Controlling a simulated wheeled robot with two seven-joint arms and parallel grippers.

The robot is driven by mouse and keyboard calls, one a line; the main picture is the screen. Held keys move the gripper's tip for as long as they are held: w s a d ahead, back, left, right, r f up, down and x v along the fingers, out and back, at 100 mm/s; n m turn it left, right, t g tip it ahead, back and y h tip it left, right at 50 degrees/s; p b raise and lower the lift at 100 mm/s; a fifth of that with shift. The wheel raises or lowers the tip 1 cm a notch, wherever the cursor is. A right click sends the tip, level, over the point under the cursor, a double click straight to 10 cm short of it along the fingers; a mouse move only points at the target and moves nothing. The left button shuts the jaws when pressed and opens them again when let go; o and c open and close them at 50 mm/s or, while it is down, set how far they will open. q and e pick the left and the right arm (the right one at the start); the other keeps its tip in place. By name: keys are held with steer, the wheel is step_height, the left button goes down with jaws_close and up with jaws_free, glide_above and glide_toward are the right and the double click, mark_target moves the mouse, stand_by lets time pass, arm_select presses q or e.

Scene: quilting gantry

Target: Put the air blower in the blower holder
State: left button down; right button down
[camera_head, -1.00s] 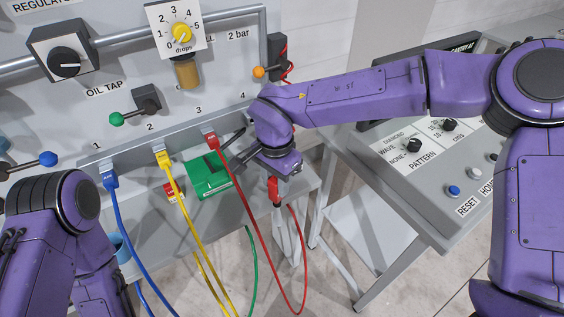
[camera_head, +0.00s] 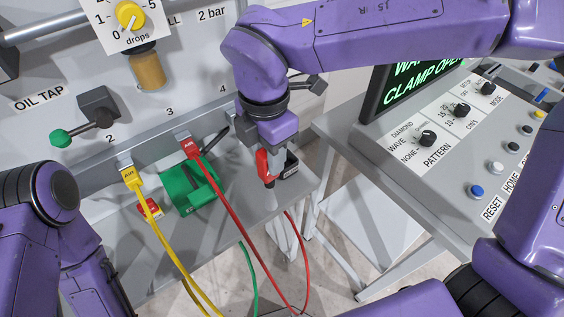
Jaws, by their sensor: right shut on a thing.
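The air blower (camera_head: 264,166) is a small red body with a pale grey lower part, seen near the middle of the head view. My right gripper (camera_head: 268,150) points down and is shut on it from above, over the right part of the grey shelf. A small black block (camera_head: 290,166) shows just right of the blower. I cannot tell whether it is the blower holder or touches the blower. No other holder can be made out. My left arm is at the lower left, and its gripper is out of view.
A red hose (camera_head: 232,205) loops down from the wall. Yellow (camera_head: 160,235) and green (camera_head: 249,265) hoses hang left of it. A green case (camera_head: 190,188) sits on the grey shelf (camera_head: 235,220). A control panel (camera_head: 440,150) with a lit screen stands at right.

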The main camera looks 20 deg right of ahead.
steer(key=shift+w+d+m, duration=0.2)
steer(key=shift+m, duration=0.1)
steer(key=shift+w+d+f+p, duration=1.1)
steer(key=shift+w+f, duration=0.8)
steer(key=shift+f, duration=0.3)
steer(key=shift+w+d+f+p, duration=1.05)
steer(key=shift+w+f, duration=0.9)
steer(key=shift+f, duration=0.25)
steer(key=shift+w+d+f+p, duration=1.1)
steer(key=shift+w+f, duration=0.8)
steer(key=shift+f, duration=0.3)
steer(key=c, duration=0.7)
jaws_free()
steer(key=shift+r, duration=0.1)
